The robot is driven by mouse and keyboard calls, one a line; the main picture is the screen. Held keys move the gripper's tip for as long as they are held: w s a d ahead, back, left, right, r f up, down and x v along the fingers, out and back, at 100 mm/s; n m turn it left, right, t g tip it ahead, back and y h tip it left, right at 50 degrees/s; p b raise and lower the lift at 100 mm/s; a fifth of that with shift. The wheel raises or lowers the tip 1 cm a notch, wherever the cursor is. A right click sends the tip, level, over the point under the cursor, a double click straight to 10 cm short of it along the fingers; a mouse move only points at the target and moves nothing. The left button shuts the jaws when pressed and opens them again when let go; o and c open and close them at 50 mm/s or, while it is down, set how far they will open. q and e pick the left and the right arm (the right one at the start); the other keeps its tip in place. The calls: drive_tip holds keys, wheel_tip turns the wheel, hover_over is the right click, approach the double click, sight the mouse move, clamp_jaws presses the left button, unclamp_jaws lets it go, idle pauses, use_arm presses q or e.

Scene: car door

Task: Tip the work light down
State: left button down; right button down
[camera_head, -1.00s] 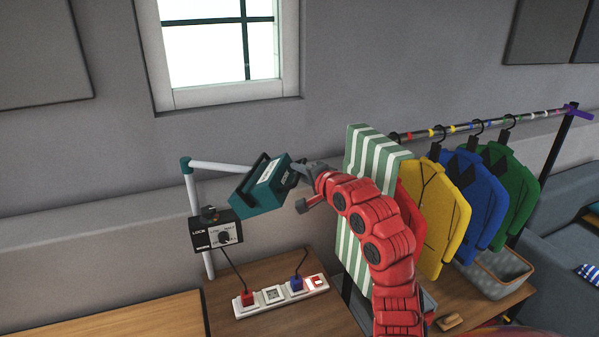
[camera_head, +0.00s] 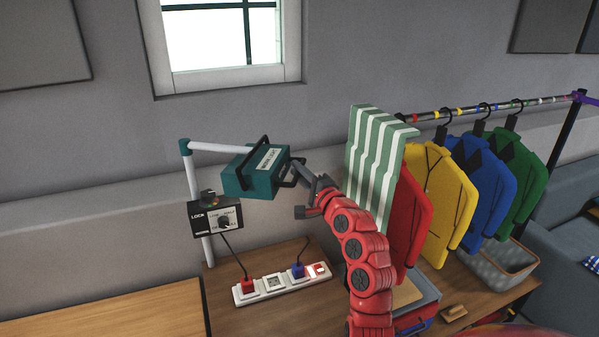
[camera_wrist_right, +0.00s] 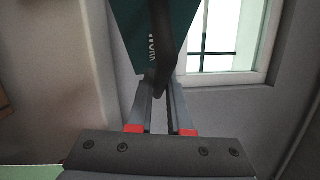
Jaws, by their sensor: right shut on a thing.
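The work light (camera_head: 252,176) is a teal box with a white label and black handles, on a white arm with teal joints. It faces up more than sideways in the head view, its label on the upper face. My right gripper (camera_head: 306,180) is at its right side, shut on the black handle. In the right wrist view the work light (camera_wrist_right: 150,30) is above, and the right gripper (camera_wrist_right: 158,105) has its fingers on both sides of the black handle (camera_wrist_right: 162,60). My left gripper is not in view.
A lock control box (camera_head: 215,217) hangs on the white post below the light. A power strip (camera_head: 280,284) with plugs lies on the wooden table. A striped green cloth (camera_head: 375,165) and a rack of coloured jackets (camera_head: 440,205) stand close right of my arm.

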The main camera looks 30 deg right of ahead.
drive_tip(key=c, duration=0.8)
unclamp_jaws()
drive_tip(key=shift+c, duration=0.2)
drive_tip(key=shift+s, duration=0.1)
drive_tip(key=s+f+b, duration=0.1)
drive_tip(key=s, duration=1.6)
drive_tip(key=shift+a+f+b, duration=0.25)
drive_tip(key=shift+a+b, duration=0.05)
drive_tip(key=shift+a, duration=0.05)
